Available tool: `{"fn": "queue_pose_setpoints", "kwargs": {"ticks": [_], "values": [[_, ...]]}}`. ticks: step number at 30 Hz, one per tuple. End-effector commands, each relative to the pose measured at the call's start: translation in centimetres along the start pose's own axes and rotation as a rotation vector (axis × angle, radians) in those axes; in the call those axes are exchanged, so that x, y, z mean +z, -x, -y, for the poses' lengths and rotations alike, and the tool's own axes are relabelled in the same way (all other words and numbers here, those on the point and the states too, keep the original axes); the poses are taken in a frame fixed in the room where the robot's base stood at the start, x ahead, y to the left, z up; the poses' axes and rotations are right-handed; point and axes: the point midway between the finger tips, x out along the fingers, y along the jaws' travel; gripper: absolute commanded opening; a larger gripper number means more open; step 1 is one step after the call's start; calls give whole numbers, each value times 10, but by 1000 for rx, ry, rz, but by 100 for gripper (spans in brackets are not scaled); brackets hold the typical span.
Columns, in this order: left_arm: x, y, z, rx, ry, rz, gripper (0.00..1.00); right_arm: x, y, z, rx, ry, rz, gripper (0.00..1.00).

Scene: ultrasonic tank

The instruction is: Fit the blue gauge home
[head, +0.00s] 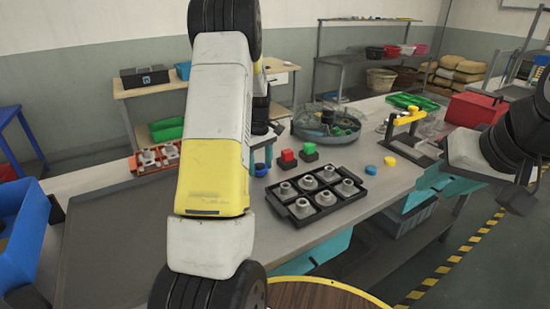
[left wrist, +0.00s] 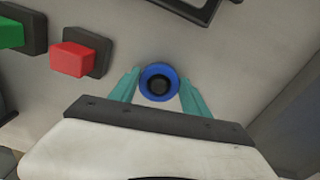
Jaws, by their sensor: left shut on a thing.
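The blue gauge (left wrist: 147,72) is a round blue piece with a dark centre, seen from above in the left wrist view. The teal fingers of my left gripper (left wrist: 158,88) stand on both sides of it, shut on it. In the head view a small blue piece (head: 261,170) shows below my left gripper (head: 266,158), partly hidden by my forearm. Whether it touches the bench I cannot tell. A red block (head: 288,156) and a green block (head: 309,149) sit on dark bases to the right. My right gripper (head: 531,180) is at the far right edge, its fingers unclear.
A black tray (head: 322,215) of grey metal parts lies on the bench right of my left arm. Blue (head: 370,170) and yellow (head: 390,161) discs lie beyond it. A round wire basket (head: 335,130) and a yellow-handled clamp (head: 409,122) stand farther back.

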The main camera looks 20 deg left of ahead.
Motion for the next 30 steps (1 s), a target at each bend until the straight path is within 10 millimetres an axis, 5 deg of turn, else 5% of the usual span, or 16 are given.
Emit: {"fn": "queue_pose_setpoints", "kwargs": {"ticks": [27,28,30], "values": [[0,-2,0,0,0,0,1,0,0,0,0,0,0,36],[0,-2,0,0,0,0,61,0,0,0,0,0,0,36],[0,-2,0,0,0,0,74,0,0,0,0,0,0,36]]}}
